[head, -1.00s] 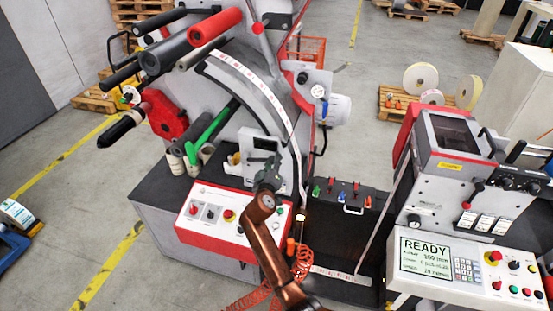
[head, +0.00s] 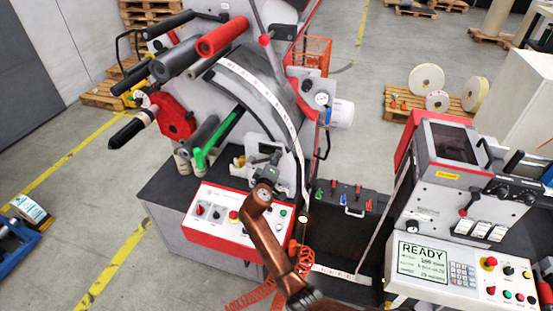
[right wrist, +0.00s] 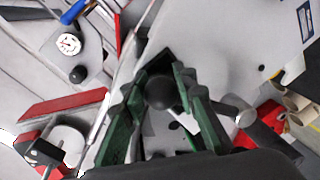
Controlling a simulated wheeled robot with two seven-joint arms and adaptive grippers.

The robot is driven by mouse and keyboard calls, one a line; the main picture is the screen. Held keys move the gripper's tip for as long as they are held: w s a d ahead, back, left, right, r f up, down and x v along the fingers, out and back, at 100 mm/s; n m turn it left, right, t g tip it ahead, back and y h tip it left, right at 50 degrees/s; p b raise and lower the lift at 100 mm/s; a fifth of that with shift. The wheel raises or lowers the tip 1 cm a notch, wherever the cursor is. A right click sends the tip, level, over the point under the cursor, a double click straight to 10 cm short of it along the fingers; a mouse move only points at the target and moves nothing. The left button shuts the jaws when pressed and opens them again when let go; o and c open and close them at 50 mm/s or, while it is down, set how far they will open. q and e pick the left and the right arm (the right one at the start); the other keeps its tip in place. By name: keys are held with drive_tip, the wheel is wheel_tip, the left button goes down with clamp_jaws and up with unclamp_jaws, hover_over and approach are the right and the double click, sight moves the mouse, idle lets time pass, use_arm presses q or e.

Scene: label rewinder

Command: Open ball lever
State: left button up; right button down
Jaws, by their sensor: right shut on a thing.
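The ball lever's dark round knob (right wrist: 163,92) sits between the green ridged fingers of my right gripper (right wrist: 165,78) in the right wrist view. The gripper is shut on this ball. The lever's stem and pivot are mostly hidden behind the fingers. In the head view my right gripper (head: 266,160) is at the pale bracket on the front of the left machine (head: 170,185), above its red-edged control panel (head: 238,216). The ball is too small to tell there. My left gripper is not in view.
Beside the gripper in the head view are a green bar (head: 215,140) and a curved guide with a label strip (head: 270,95). A second machine with a READY screen (head: 424,260) stands at the right. The right wrist view shows another black knob (right wrist: 78,74) beside a gauge (right wrist: 68,43).

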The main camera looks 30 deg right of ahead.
drive_tip(key=shift+w+a+r, duration=0.2)
drive_tip(key=shift+a+r, duration=0.15)
drive_tip(key=shift+a, duration=0.2)
drive_tip(key=c, duration=2)
unclamp_jaws()
drive_tip(key=o, duration=0.5)
drive_tip(key=shift+w+a, duration=0.15)
drive_tip(key=shift+o, duration=0.3)
drive_tip(key=shift+d+f, duration=0.1)
drive_tip(key=shift+d, duration=0.1)
drive_tip(key=v, duration=0.7)
drive_tip(key=shift+s+a+f, duration=0.1)
drive_tip(key=shift+s+a, duration=0.05)
drive_tip(key=shift+s, duration=0.15)
